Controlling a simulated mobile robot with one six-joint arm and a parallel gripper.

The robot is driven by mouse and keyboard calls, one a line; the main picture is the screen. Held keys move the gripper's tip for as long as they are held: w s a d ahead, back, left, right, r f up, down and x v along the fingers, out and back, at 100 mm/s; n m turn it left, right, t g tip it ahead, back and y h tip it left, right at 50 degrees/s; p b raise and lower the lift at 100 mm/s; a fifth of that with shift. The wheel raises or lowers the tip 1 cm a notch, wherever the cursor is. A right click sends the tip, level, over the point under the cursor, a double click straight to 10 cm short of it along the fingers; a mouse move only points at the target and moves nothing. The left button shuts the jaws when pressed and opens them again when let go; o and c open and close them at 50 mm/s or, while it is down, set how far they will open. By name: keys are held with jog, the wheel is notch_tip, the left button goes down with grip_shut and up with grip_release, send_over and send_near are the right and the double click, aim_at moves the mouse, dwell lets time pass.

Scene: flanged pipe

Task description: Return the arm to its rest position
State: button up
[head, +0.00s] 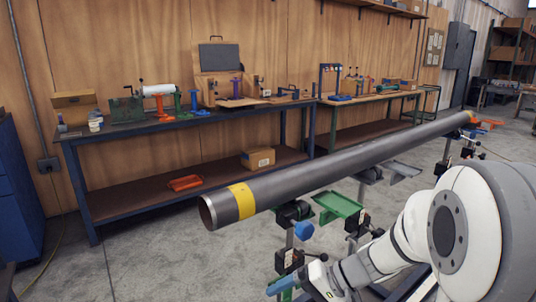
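My white arm reaches in from the right edge of the head view and bends down to the left, in front of the pipe stands. My gripper (284,284) is at its end, low in the picture near the bottom edge. It is small and partly cut off or hidden there, so I cannot tell whether its fingers are open or shut. A long grey pipe (340,173) with a yellow band near its open left end runs diagonally behind the arm. The gripper appears below the pipe and apart from it.
Stands with a green tray (337,206) and a blue knob (304,230) crowd the space beside the arm. A workbench (140,128) with tools lines the wooden wall. A cardboard box (258,158) sits on its lower shelf. Floor (170,255) is clear at the left.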

jog(key=s+d+r+t+h+p, duration=0.1)
jog(key=s+d+r+h+p, duration=0.4)
jog(key=r, duration=0.4)
jog(key=s+d+r+t+h+p, duration=0.1)
jog(key=s+d+r+h+p, duration=0.3)
jog(key=s+r+h+p, duration=0.1)
notch_tip(320, 180, up, 4)
jog(key=shift+s+d+f+n+h+p, duration=0.1)
jog(key=shift+s+d+n+h+p, duration=0.3)
jog(key=shift+p, duration=0.6)
